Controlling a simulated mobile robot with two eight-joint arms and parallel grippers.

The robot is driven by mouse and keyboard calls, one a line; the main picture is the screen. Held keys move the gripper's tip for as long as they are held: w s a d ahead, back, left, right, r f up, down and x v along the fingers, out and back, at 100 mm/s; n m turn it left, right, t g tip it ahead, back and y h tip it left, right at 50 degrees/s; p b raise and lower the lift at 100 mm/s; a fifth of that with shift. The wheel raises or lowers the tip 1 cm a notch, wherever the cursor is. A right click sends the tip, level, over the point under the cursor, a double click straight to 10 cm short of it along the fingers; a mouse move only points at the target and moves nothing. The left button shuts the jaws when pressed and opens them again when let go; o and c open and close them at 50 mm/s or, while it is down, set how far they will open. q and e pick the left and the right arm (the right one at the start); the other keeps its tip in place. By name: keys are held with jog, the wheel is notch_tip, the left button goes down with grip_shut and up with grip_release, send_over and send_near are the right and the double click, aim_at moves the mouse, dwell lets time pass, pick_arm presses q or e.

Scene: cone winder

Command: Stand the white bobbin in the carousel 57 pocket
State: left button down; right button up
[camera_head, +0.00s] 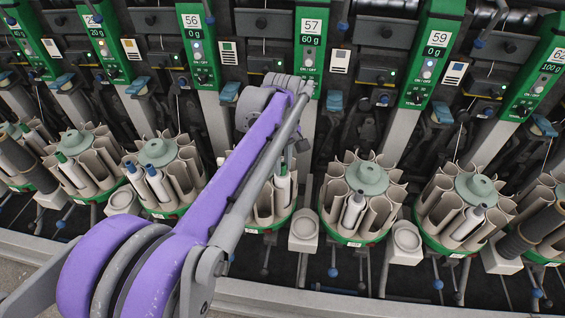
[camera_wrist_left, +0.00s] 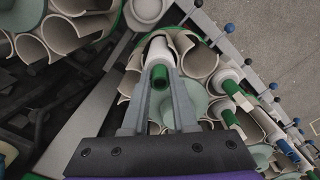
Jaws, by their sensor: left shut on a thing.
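The white bobbin (camera_wrist_left: 160,49) with a green end (camera_wrist_left: 160,77) sits between the two fingers of my left gripper (camera_wrist_left: 161,88) in the left wrist view. The gripper is shut on it, over a beige carousel pocket (camera_wrist_left: 185,43). I cannot tell how deep the bobbin is in that pocket. In the head view my purple left arm hides the gripper and the held bobbin. The 57 label (camera_head: 312,26) is on a green panel at the top middle. A carousel (camera_head: 264,208) is partly hidden behind my arm. My right gripper is not in view.
Neighbouring carousels stand on both sides, one with a grey-green hub (camera_head: 367,178) just right and another (camera_head: 475,187) farther right. Several hold bobbins. Small round cups (camera_head: 304,226) stand between carousels. Blue-knobbed levers (camera_head: 332,272) stick out along the front edge.

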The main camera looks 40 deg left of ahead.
pick_arm(q)
jog(key=shift+f+b, duration=0.5)
jog(key=shift+f, duration=0.5)
jog(key=c, duration=0.6)
grip_release()
jog(key=shift+r, duration=0.1)
notch_tip(320, 180, up, 11)
jog(key=shift+f+p, duration=0.2)
jog(key=shift+p, duration=0.55)
